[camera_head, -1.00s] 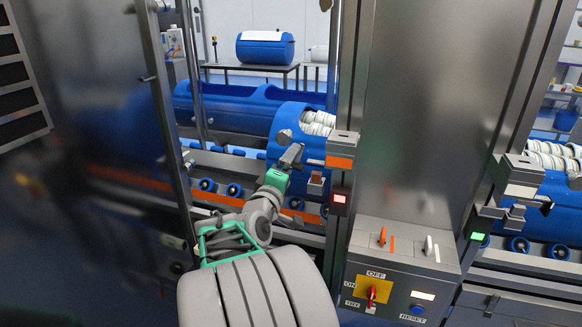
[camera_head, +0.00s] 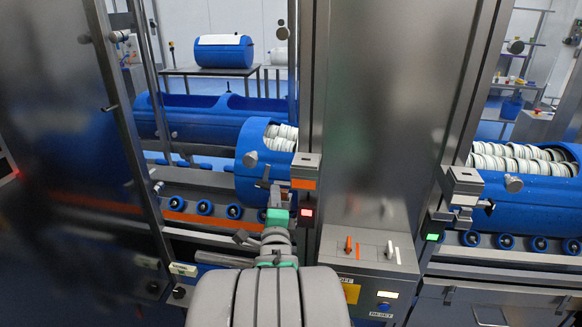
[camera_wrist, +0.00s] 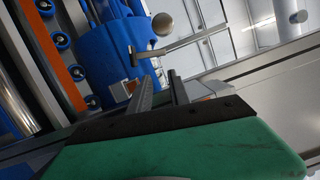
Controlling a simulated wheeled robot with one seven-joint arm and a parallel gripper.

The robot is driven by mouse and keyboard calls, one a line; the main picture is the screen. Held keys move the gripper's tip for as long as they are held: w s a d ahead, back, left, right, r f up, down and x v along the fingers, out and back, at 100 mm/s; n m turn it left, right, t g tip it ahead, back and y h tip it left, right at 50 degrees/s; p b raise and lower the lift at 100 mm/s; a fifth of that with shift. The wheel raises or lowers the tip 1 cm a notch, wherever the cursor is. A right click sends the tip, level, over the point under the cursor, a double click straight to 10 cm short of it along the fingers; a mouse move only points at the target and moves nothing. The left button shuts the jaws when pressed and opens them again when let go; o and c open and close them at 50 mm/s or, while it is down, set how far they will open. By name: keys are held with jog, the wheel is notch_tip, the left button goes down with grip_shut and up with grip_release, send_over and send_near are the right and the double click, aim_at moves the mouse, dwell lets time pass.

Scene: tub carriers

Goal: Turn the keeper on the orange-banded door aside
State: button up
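The orange-banded metal latch box (camera_head: 305,170) sits on the door post beside the left opening, above a red lamp (camera_head: 307,213). I cannot make out the keeper clearly; the area below the box is partly covered by my gripper. My gripper (camera_head: 268,188) is just left of the box, in front of the blue tub (camera_head: 245,185). In the wrist view my gripper (camera_wrist: 160,74) shows two dark fingers with a narrow gap and nothing clearly between them. A grey round knob (camera_wrist: 162,24) and a metal bar (camera_wrist: 185,41) lie beyond the fingertips.
A control box (camera_head: 365,265) with an orange and a white switch stands right of my arm. A second latch box (camera_head: 465,180) with a green lamp (camera_head: 432,237) is at the right opening. A large metal panel (camera_head: 70,130) stands at left. Blue rollers (camera_head: 205,207) run below the tub.

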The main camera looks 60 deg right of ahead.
aim_at(269, 168)
jog(key=shift+a+r+m, duration=0.1)
jog(key=shift+r+m, duration=0.05)
jog(key=shift+m, duration=0.35)
jog(key=shift+c, duration=0.8)
jog(key=shift+w+d, duration=0.2)
jog(key=shift+w, duration=0.05)
jog(key=shift+c, duration=0.6)
jog(key=p+x, duration=0.2)
jog(key=x, duration=0.7)
jog(key=shift+d, duration=0.3)
grip_shut()
jog(key=shift+w+a+r+n+y+b, duration=0.15)
jog(key=shift+w+r+n+b, duration=0.2)
jog(key=shift+n, duration=0.4)
jog(key=shift+w+a+r+n+y+b, duration=0.2)
jog(key=shift+w+n+b, duration=0.25)
jog(key=shift+n, duration=0.3)
jog(key=shift+s+a, duration=0.1)
jog(key=shift+s, duration=0.05)
